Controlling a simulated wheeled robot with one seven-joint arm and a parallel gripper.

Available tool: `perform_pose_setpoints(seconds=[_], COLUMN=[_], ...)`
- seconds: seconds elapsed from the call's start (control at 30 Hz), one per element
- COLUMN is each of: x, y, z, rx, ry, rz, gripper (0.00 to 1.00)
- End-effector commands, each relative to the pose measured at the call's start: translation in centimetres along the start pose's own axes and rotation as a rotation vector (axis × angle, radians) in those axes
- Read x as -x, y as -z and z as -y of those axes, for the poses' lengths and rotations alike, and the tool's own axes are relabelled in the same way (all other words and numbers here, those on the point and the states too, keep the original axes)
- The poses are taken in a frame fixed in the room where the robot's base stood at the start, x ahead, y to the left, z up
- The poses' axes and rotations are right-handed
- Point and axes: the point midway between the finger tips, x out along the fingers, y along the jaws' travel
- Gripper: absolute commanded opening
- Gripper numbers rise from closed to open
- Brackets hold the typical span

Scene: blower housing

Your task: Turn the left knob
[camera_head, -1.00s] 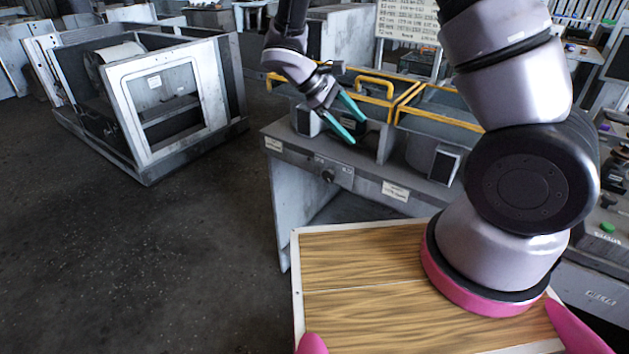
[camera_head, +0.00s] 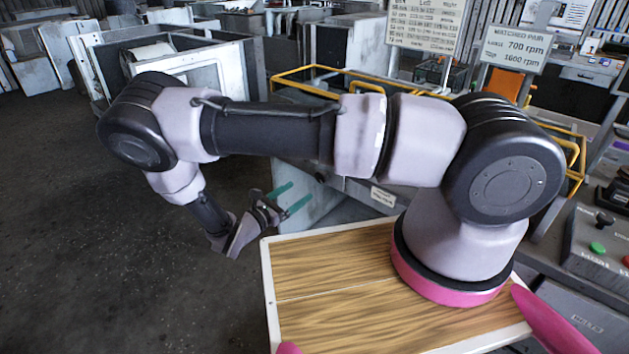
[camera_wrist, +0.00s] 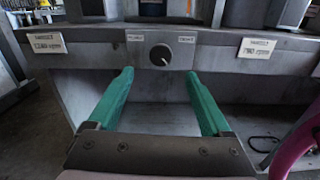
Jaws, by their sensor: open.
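A round dark knob (camera_wrist: 161,55) with a light pointer mark sits on the front of a grey bench (camera_wrist: 105,55), with two small labels above it. In the head view the knob (camera_head: 320,178) is small, just beyond my fingers. My gripper (camera_head: 300,191) has teal fingers, spread apart and empty, pointing at the bench front. In the wrist view my gripper (camera_wrist: 160,72) has its fingertips on either side of and slightly below the knob, seemingly short of it. No second knob shows on the bench front; my arm covers much of it in the head view.
White preset tags (camera_wrist: 47,42) flank the knob. Yellow rails (camera_head: 310,70) edge the bench top. Signs (camera_head: 515,47) stand behind. A control box with a green button (camera_head: 597,248) is at right. A wood-topped board (camera_head: 330,290) lies under my arm. Open floor is at left.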

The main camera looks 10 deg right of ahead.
Motion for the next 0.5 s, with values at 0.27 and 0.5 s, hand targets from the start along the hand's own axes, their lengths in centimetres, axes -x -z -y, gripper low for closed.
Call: perform_pose_setpoints(seconds=[0.27,0.5], x=[-5.4,-8.7], y=[0.0,0.0], z=[0.1,0.2], rx=[0.001,-0.001], ry=[0.007,0.006], rz=[0.0,-0.001], gripper=[0.83,0.83])
